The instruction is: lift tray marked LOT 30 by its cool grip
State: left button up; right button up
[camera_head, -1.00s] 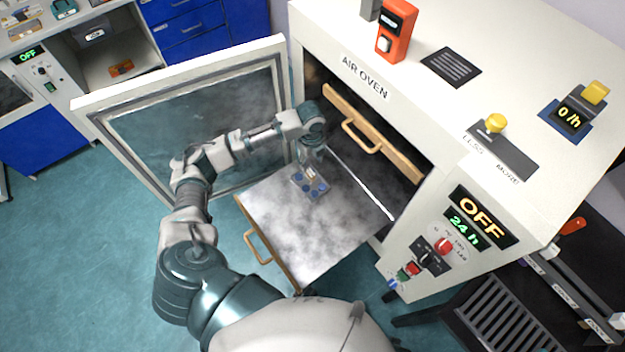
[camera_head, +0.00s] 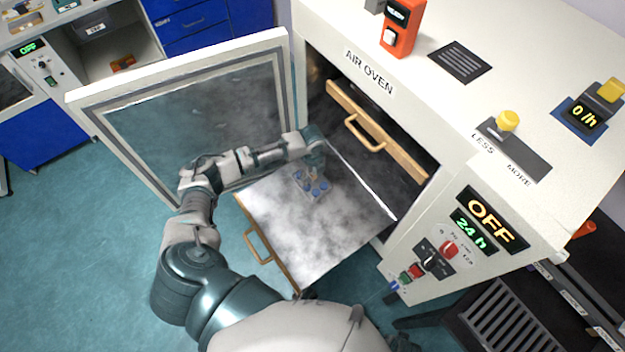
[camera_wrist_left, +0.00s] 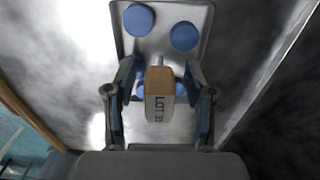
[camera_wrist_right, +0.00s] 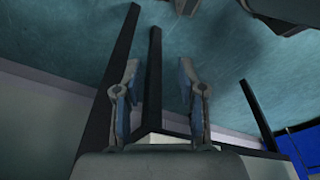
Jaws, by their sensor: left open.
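The small metal tray (camera_head: 310,187) with several blue discs lies on the pulled-out oven shelf (camera_head: 300,232).
A wooden-edged shelf (camera_head: 375,130) sits inside above the pulled-out one. The oven panel (camera_head: 490,222) reads OFF and 24 h.

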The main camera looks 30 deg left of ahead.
pick_arm(q)
grip_shut()
jog(key=shift+r, duration=0.15)
